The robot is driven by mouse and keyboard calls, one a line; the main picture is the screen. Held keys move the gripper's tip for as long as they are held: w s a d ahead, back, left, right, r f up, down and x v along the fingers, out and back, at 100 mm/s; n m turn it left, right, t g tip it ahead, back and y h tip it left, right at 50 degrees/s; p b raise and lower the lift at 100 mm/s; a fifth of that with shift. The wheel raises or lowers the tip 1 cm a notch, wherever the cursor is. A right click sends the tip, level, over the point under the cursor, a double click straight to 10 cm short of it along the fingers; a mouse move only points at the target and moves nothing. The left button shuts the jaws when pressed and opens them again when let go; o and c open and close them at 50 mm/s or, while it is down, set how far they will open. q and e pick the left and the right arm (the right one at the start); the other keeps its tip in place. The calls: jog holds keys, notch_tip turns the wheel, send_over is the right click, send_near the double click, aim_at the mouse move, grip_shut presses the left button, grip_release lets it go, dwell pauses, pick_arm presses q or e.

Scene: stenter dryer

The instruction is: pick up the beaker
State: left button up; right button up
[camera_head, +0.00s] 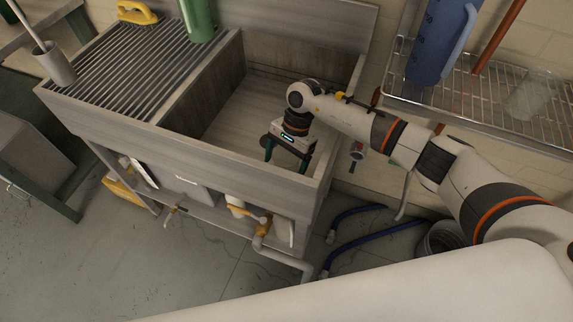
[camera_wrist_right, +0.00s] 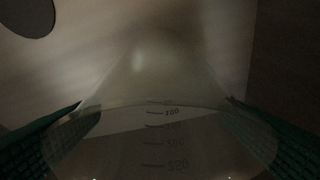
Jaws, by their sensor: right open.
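A clear glass vessel with printed graduation marks, which I take to be the beaker (camera_wrist_right: 160,125), fills the middle of the right wrist view. It looks wide at the bottom of the picture and narrows upward. My right gripper (camera_head: 287,160) reaches down into the sink basin. Its green-padded fingers (camera_wrist_right: 160,130) are open, one on each side of the vessel. I cannot tell whether they touch it. In the head view I cannot make out the vessel at the gripper. My left gripper is not in view.
The sink (camera_head: 240,105) has raised walls around my right gripper and a ribbed drainboard (camera_head: 125,70) on the left. A wire rack (camera_head: 480,95) at the right holds a blue jug (camera_head: 437,45) and a clear vessel (camera_head: 528,97). A green container (camera_head: 198,18) stands by the basin.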

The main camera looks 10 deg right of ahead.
jog(key=c, duration=1.1)
jog(key=shift+o, duration=0.2)
jog(key=shift+r, duration=0.15)
